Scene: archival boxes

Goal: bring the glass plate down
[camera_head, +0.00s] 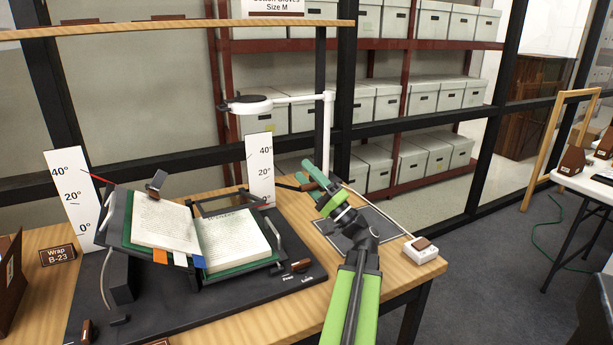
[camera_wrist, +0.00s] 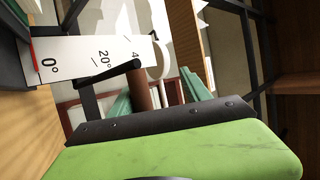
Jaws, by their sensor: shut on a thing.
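An open book (camera_head: 165,228) lies in a dark cradle (camera_head: 115,222) on the table, with colored tabs at its lower middle. No clear glass surface can be made out; a dark frame (camera_head: 232,200) stands behind the right page. My gripper (camera_head: 311,187) is right of the cradle, shut on a brown handle (camera_head: 316,184) on a dark lever. In the wrist view the brown handle (camera_wrist: 143,92) joins a black lever arm (camera_wrist: 118,78), which crosses the right angle scale (camera_wrist: 82,56) near 20°. This scale also shows in the head view (camera_head: 260,165).
A white lamp (camera_head: 247,103) on a post rises behind my gripper. A small white box (camera_head: 420,250) sits at the table's right corner, near a dark mat (camera_head: 388,228). A shelf board (camera_head: 180,28) spans above.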

